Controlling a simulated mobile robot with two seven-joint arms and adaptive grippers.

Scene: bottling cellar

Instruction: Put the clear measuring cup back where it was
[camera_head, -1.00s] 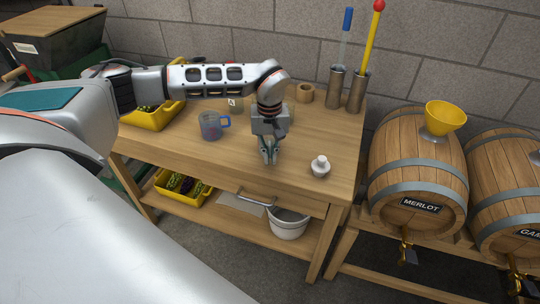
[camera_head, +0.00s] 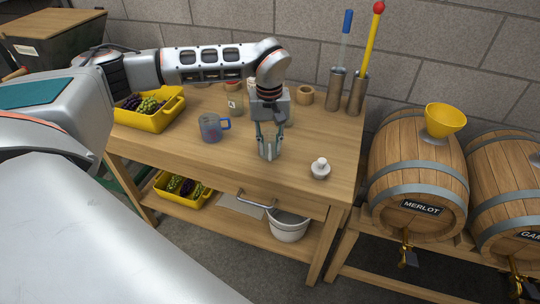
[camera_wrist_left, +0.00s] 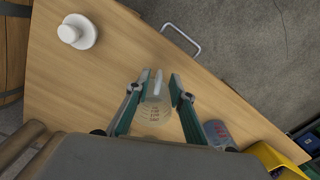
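The clear measuring cup (camera_head: 268,151) stands upright on the wooden workbench (camera_head: 235,165), near its front edge. It also shows in the left wrist view (camera_wrist_left: 152,112), with red markings on its side. My left gripper (camera_head: 268,131) is right above and around the cup's upper part, pointing down. Its fingers are spread in the left wrist view (camera_wrist_left: 159,88), with a gap visible beside the cup's pale upper part. Whether a finger still touches the cup is hard to tell. My right gripper is in neither view.
A jar (camera_head: 234,104), a yellow grape crate (camera_head: 155,119) and a wooden ring (camera_head: 305,95) are farther back. Metal cylinders hold tools at the back right.

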